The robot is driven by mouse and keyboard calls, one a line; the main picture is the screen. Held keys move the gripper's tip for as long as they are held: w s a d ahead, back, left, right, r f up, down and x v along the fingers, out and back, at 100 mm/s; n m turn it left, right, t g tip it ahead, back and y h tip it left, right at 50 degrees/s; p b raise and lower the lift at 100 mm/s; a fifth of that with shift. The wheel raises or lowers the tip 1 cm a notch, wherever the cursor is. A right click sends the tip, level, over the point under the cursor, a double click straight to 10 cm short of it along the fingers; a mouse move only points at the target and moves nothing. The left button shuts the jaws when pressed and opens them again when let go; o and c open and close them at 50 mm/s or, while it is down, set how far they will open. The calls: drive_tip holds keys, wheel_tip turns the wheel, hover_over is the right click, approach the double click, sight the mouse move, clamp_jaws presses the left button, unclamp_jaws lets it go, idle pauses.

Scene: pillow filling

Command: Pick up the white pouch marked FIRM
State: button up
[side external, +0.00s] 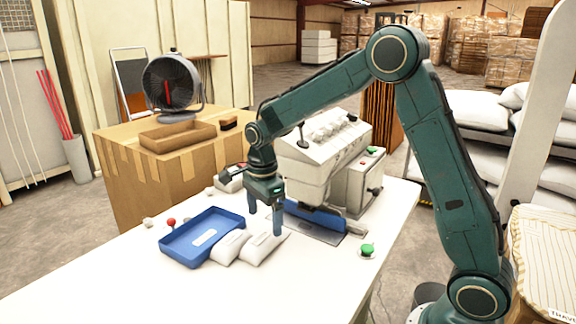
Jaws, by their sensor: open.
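Two white pouches lie side by side on the white table, a left one (229,248) and a right one (260,249). Both are at the right side of the blue tray (176,250). I cannot read any marking on either pouch, so I cannot tell which is marked FIRM. My gripper (265,222) points down with its two fingers apart and nothing between them. In the picture its near fingertip overlaps the far end of the right pouch; I cannot tell whether they touch.
A white machine (318,150) with a blue front plate stands just right of my gripper. A green button (367,250) and a red knob (171,222) are on the table. A cardboard box (165,182) with a fan stands behind. The table's front is clear.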

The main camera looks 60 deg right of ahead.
sight(265, 233)
drive_tip(key=shift+f, duration=0.2)
drive_tip(key=shift+s+a+f, duration=0.1)
drive_tip(key=shift+s+f, duration=0.05)
drive_tip(key=shift+f, duration=2.35)
drive_tip(key=c, duration=1.1)
wheel_tip(265, 233, up, 20)
drive_tip(key=shift+r, duration=0.1)
drive_tip(key=shift+f, duration=0.2)
drive_tip(key=shift+c, duration=0.2)
